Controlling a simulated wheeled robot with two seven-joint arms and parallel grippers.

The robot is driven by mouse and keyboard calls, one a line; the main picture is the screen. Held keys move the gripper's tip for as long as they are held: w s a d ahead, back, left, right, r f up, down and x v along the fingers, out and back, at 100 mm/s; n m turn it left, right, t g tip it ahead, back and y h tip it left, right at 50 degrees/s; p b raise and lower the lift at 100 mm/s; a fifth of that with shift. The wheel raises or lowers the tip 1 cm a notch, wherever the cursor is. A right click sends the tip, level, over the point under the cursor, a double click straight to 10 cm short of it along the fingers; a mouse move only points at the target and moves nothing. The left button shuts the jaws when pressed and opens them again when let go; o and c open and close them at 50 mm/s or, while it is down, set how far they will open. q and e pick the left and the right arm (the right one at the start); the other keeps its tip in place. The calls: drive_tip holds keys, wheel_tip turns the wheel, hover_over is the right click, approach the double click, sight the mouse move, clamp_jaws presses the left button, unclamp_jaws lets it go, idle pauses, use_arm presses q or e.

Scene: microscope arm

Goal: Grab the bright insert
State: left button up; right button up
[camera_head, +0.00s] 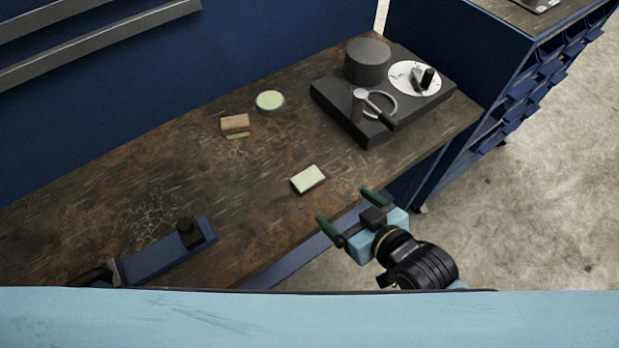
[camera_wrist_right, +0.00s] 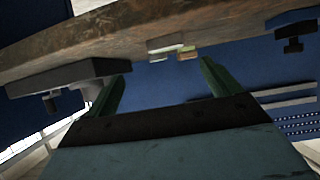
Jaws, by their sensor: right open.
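A small rectangular block with a bright pale-green top (camera_head: 308,178) lies on the brown worktop near its front edge; I take it as the bright insert. A round pale-green disc (camera_head: 270,100) and a brown block with a green base (camera_head: 235,123) lie farther back. My right gripper (camera_head: 346,208) is open and empty, its green fingertips just in front of and to the right of the bright block, apart from it. In the right wrist view, a pale block (camera_wrist_right: 165,42) shows beyond the open fingers (camera_wrist_right: 163,72). My left gripper is not visible.
A dark microscope-like stand (camera_head: 375,88) with a white dial stands at the worktop's back right. A blue vise-like tool (camera_head: 168,254) sits at the front left. A blue cabinet (camera_head: 500,85) adjoins on the right. The worktop (camera_head: 130,200) is clear around the block.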

drive_tip(key=a, duration=0.1)
drive_tip(key=y+b, duration=0.1)
approach(306, 176)
drive_tip(key=shift+t, duration=0.3)
drive_tip(key=x, duration=0.4)
drive_tip(key=shift+s+a+f, duration=0.15)
drive_tip(key=shift+a+f, duration=0.1)
drive_tip(key=shift+a, duration=0.1)
drive_tip(key=x, duration=0.5)
drive_tip(key=shift+d+f+b, duration=0.2)
drive_tip(key=shift+d+b, duration=0.05)
drive_tip(key=shift+b, duration=0.1)
drive_tip(key=c, duration=1.3)
drive_tip(key=shift+r, duration=0.15)
drive_tip(key=shift+c, duration=1)
